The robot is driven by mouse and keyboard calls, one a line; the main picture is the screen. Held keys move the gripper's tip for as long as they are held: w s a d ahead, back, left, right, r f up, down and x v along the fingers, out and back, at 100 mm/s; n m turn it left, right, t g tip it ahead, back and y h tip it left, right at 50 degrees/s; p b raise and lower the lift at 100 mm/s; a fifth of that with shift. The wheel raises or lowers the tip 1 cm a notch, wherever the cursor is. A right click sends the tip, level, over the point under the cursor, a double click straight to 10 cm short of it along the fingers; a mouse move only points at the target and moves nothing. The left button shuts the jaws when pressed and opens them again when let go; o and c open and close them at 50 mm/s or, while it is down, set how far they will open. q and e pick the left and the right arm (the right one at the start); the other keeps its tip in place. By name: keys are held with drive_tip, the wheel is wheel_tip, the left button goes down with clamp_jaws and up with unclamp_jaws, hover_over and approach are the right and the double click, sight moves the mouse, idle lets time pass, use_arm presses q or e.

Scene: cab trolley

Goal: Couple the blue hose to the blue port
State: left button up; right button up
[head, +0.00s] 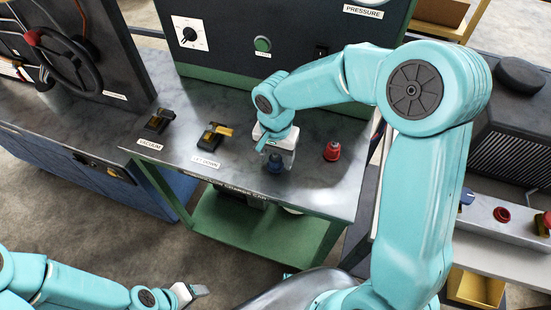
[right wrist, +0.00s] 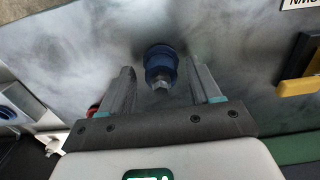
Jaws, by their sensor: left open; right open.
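The blue hose coupling (head: 275,163) stands upright on the trolley top, partly hidden by my right gripper (head: 277,150). In the right wrist view the blue hose coupling (right wrist: 161,65) lies between the two spread fingers of my right gripper (right wrist: 163,88), with gaps on both sides. A blue part, seemingly the blue port (head: 467,197), is on the grey panel at the right. A blue fitting also shows at the left edge of the right wrist view (right wrist: 7,112). My left gripper (head: 192,291) is open and empty, low over the floor, away from the trolley.
A red coupling (head: 332,151) stands right of the blue one on the trolley top (head: 235,180). Two black-and-yellow levers (head: 215,136) (head: 159,120) are to the left. A red port (head: 501,214) sits beside the blue part. A dark green cabinet (head: 240,65) stands behind.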

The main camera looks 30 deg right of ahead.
sight(275, 154)
drive_tip(key=shift+w, duration=0.1)
idle(0.4)
clamp_jaws()
drive_tip(key=shift+r, duration=0.15)
drive_tip(key=shift+r+p, duration=1.75)
drive_tip(key=shift+r, duration=1.15)
